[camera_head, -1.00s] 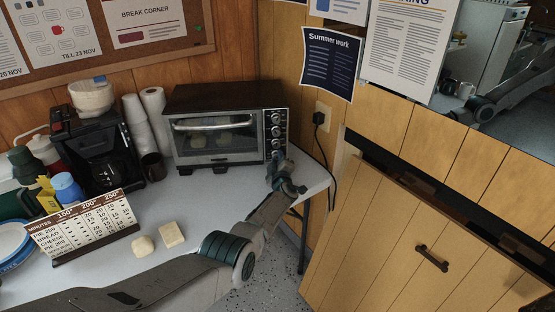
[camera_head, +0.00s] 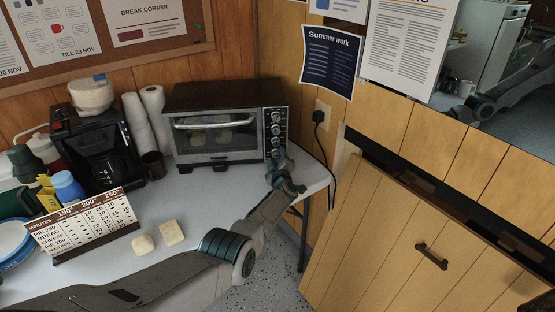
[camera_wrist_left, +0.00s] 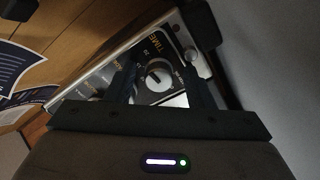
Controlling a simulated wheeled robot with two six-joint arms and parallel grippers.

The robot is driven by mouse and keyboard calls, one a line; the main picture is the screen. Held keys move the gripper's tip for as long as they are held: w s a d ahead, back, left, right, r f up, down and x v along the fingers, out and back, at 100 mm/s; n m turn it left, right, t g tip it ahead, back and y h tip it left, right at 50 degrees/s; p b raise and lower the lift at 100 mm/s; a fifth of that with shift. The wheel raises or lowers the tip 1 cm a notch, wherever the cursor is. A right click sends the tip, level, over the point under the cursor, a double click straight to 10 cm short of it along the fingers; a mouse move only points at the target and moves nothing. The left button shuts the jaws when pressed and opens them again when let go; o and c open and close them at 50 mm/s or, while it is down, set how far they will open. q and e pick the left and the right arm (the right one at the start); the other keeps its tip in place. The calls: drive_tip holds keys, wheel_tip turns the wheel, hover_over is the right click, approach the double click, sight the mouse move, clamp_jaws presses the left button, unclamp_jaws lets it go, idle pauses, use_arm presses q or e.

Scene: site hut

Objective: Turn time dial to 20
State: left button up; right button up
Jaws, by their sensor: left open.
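The toaster oven (camera_head: 213,128) stands at the back of the white counter, with a column of knobs on its right-hand panel. The time dial (camera_wrist_left: 158,75) shows in the left wrist view as a round knob with a pale rim, beside the printed word TIME. My left gripper (camera_head: 279,156) is at the lowest part of the knob panel in the head view. In the wrist view its dark fingers are open, one on each side of the dial. I cannot tell whether they touch it, nor read its setting. My right gripper is not in view.
A minutes chart (camera_head: 85,225) stands at the counter's front left, with two pale food pieces (camera_head: 158,238) beside it. A coffee maker (camera_head: 100,150), paper cups (camera_head: 133,120) and a dark mug (camera_head: 153,165) stand left of the oven. A power cord (camera_head: 324,150) hangs at the right wall.

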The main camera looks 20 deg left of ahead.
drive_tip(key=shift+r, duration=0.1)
use_arm(q)
drive_tip(key=shift+s+d+r+p, duration=0.1)
drive_tip(key=shift+s+p, duration=0.1)
drive_tip(key=shift+p, duration=0.15)
drive_tip(key=p+v, duration=0.3)
drive_tip(key=v, duration=0.1)
drive_tip(key=shift+s+d+r+p, duration=0.1)
drive_tip(key=shift+s+d+p, duration=0.05)
drive_tip(key=shift+s+p, duration=0.15)
drive_tip(key=p+v, duration=0.1)
drive_tip(key=v, duration=0.3)
drive_tip(key=shift+s+d, duration=0.15)
drive_tip(key=shift+s, duration=0.1)
drive_tip(key=shift+s+d+p, duration=0.15)
drive_tip(key=shift+s+p, duration=0.15)
drive_tip(key=shift+s, duration=0.2)
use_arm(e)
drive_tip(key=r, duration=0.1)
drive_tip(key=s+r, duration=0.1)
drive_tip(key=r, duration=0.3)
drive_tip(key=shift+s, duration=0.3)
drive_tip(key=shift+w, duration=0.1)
